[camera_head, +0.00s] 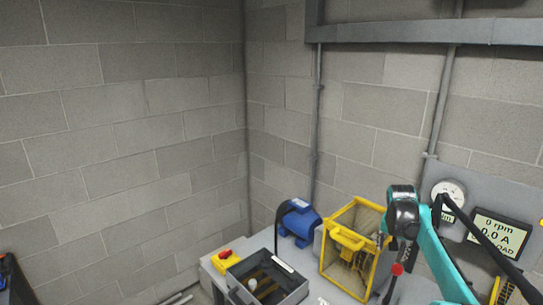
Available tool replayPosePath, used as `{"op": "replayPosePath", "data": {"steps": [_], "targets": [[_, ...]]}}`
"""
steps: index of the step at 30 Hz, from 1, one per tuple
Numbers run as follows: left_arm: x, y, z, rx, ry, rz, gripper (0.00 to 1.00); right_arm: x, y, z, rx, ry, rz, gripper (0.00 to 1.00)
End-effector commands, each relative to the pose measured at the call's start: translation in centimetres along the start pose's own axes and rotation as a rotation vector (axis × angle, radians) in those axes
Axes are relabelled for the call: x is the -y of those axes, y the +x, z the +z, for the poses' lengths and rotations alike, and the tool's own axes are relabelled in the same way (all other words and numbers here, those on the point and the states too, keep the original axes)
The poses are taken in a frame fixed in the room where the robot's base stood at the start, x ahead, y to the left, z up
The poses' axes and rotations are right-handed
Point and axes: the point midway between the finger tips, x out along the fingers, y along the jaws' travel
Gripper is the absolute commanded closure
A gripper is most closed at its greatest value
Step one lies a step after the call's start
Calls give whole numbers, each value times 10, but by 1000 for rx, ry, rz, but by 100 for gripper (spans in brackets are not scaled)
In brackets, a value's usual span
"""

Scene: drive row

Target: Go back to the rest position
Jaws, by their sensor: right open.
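My right gripper (393,246) hangs from the teal arm that comes in from the lower right. It is open and points down beside the yellow-framed guard, with nothing seen between its fingers. A lever with a red ball knob (397,269) stands just below it. I cannot tell whether they touch. My left gripper is not in view.
On the grey bench stand a yellow cage guard (327,262), a blue motor (299,222), a yellow box with a red button (226,260) and a dark open tray (240,277). A gauge (449,193) and display (499,232) stand at right. Block walls close the corner.

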Motion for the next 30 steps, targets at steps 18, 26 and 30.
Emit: {"op": "replayPosePath", "data": {"steps": [18, 26, 30], "targets": [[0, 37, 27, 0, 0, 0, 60, -12, -75, 288, -170, -477, -235, 45], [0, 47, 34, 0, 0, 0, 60, -37, -44, 387, -239, -625, -310, 45], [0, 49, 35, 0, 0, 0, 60, -43, -33, 408, -256, -660, -326, 45]]}}
